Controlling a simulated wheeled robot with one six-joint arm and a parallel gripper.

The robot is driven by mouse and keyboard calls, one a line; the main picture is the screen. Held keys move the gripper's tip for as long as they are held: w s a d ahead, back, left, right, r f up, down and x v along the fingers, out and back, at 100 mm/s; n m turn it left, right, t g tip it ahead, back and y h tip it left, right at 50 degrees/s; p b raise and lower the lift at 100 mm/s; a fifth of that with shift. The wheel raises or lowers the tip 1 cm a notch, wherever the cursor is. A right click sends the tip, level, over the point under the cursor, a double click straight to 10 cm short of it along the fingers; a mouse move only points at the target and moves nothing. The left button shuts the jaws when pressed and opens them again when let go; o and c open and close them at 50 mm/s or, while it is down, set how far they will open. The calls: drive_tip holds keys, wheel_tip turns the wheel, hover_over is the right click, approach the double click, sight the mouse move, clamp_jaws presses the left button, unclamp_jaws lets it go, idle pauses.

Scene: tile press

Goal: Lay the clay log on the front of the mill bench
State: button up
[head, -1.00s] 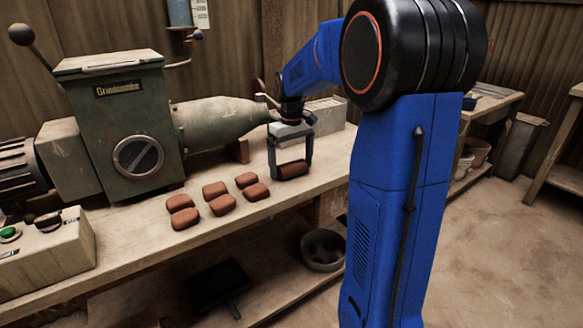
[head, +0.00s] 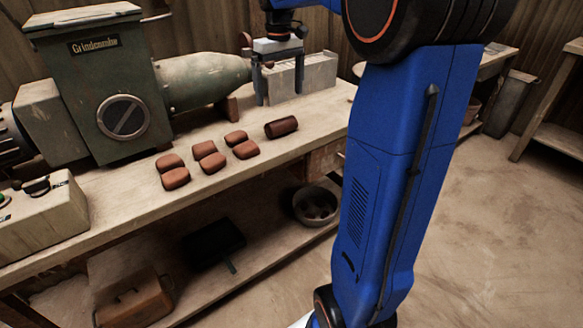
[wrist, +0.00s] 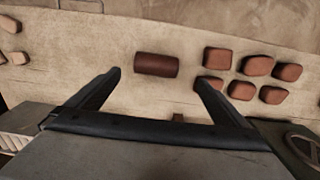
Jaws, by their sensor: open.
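The clay log (head: 281,127) is a dark red-brown cylinder lying on its side on the mill bench (head: 262,167), near the front edge. It also shows in the wrist view (wrist: 156,65), beyond my fingertips and between their lines. My gripper (head: 279,98) is open and empty, behind and above the log and apart from it. Both fingers (wrist: 158,77) show in the wrist view with nothing between them.
Several clay pieces (head: 209,157) lie in two rows left of the log. The green mill (head: 118,90) stands behind them, its cone nozzle (head: 203,80) pointing toward my gripper. A grey block (head: 305,75) stands at the back right. The bench right of the log is clear.

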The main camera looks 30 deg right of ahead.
drive_tip(key=s+a+f+t, duration=0.1)
drive_tip(key=s+a, duration=0.4)
drive_tip(key=s, duration=0.3)
drive_tip(key=s+a+f+t, duration=0.1)
drive_tip(key=s+a+f, duration=0.1)
drive_tip(key=s+a, duration=0.45)
drive_tip(key=s+a+f+t, duration=0.1)
drive_tip(key=s+f, duration=0.3)
drive_tip(key=s, duration=0.3)
drive_tip(key=s+a+f+t, duration=0.1)
drive_tip(key=s+a+f, duration=0.1)
drive_tip(key=s+f, duration=0.3)
drive_tip(key=s, duration=0.3)
drive_tip(key=shift+a+t, duration=0.2)
drive_tip(key=shift+t, duration=0.1)
drive_tip(key=shift+r, duration=0.1)
